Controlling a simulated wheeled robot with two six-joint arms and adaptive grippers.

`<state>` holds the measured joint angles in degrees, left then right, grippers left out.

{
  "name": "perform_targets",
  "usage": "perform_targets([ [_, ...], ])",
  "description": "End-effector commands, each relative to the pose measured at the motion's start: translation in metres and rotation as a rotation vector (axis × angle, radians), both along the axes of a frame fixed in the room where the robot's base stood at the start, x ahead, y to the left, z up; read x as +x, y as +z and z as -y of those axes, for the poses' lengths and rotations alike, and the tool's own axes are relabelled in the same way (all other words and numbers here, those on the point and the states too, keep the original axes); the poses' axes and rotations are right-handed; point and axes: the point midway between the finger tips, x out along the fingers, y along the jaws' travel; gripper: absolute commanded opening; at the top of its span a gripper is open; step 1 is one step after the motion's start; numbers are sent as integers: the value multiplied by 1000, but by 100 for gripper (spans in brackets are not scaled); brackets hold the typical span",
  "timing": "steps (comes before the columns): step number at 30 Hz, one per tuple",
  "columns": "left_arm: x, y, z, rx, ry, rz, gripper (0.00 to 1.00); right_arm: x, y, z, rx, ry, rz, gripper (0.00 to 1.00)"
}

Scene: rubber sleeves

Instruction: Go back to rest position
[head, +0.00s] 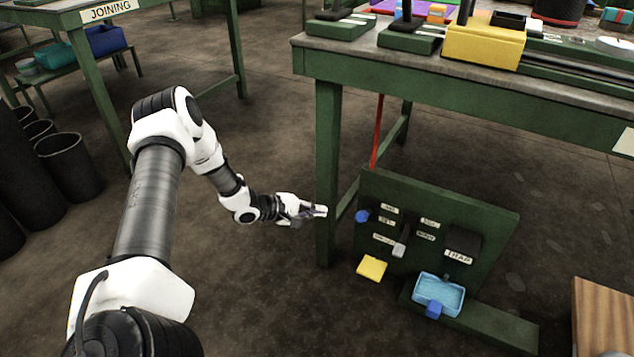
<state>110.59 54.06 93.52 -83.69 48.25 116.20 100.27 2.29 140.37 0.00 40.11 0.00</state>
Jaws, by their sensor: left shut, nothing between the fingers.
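My left arm comes in from the lower left and reaches toward the middle of the head view. My left gripper (318,211) is shut and empty, in front of the leg of the green workbench (327,150). It points right, toward a green board with labels (488,212); I cannot tell whether it touches the bench leg. My right gripper is not in view.
The board carries a blue piece and dark holders. A yellow block (371,268) and a light-blue tray (418,294) are low by it. Black bins (68,165) stand at left, below a table marked JOINING (108,11). Dark floor between is open.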

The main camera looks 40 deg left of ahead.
Motion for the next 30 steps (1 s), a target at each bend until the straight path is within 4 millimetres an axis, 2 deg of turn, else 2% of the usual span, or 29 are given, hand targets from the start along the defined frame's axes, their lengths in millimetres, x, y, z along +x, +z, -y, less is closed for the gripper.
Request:
perform_targets([
  [18, -3, -1, -2, 1, 0, -3, 0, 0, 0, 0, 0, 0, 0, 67],
  [20, -2, -3, 7, 9, -21, -14, 0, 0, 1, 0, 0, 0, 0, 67],
  [23, 4, -9, 49, 30, -119, -50, 0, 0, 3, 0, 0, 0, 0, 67],
  [26, -7, -26, 125, -3, -203, -160, 0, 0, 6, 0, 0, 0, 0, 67],
  [27, -19, -36, 159, -4, -225, -217, 0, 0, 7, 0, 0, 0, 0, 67],
  [29, -46, -54, 205, 41, -267, -294, 0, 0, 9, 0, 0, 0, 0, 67],
  [30, -70, -66, 231, 102, -306, -341, 0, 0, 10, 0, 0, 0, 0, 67],
])
